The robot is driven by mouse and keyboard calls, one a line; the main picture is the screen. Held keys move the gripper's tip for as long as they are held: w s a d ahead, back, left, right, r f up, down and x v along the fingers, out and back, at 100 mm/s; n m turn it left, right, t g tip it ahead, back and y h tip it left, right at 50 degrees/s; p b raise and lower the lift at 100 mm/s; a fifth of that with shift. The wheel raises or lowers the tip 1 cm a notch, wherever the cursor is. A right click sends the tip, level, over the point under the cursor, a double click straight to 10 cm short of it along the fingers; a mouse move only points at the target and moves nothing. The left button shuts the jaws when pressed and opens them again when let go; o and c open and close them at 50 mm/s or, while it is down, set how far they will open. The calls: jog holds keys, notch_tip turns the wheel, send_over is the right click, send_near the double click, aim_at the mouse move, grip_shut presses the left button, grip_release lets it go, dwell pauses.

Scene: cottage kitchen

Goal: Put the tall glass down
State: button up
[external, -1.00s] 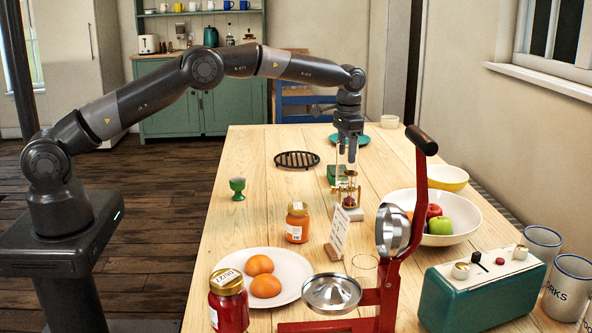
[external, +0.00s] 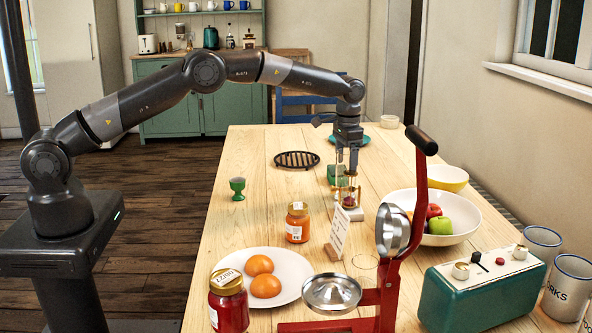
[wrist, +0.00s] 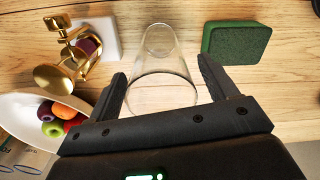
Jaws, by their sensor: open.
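The tall glass (wrist: 160,52) is clear and shows between my gripper's two fingers in the wrist view. Its wide rim is toward me and its narrower base is against the wood of the table. My gripper (wrist: 162,78) is open, with one finger on each side of the glass; I cannot tell whether either finger touches it. In the external view my gripper (external: 347,166) points down over the far middle of the table (external: 260,215), and the glass is hard to make out there among the fingers.
A brass device (wrist: 70,58) on a white base stands close on the left, a green block (wrist: 236,42) close on the right. A fruit bowl (external: 462,222), a red press (external: 392,275) and a green control box (external: 470,298) are nearer.

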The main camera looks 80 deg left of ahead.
notch_tip(320, 180, up, 12)
jog(key=shift+r, duration=0.25)
dwell(0.3)
jog(key=s+d+r+t, duration=0.1)
jog(key=s+d+r, duration=0.3)
jog(key=r, duration=0.3)
jog(key=s+d+r+t, duration=0.1)
jog(key=s+d+r, duration=0.35)
jog(key=r, duration=0.25)
jog(key=s+d+r+m+t, duration=0.1)
jog(key=s+d+r, duration=0.2)
jog(key=s, duration=0.3)
jog(key=s+d+r, duration=0.4)
jog(key=s, duration=0.3)
jog(key=s+d+f+m+t, duration=0.1)
jog(key=s+d, duration=0.1)
jog(key=s, duration=0.5)
jog(key=s+d, duration=0.3)
jog(key=s, duration=0.5)
jog(key=s+d+f+t, duration=0.1)
jog(key=s+d+f, duration=0.1)
jog(key=s+f, duration=0.7)
jog(key=s, duration=0.5)
jog(key=shift+s+d+m+t, duration=0.15)
jog(key=shift+s+m+t, duration=0.05)
jog(key=shift+m+t, duration=0.1)
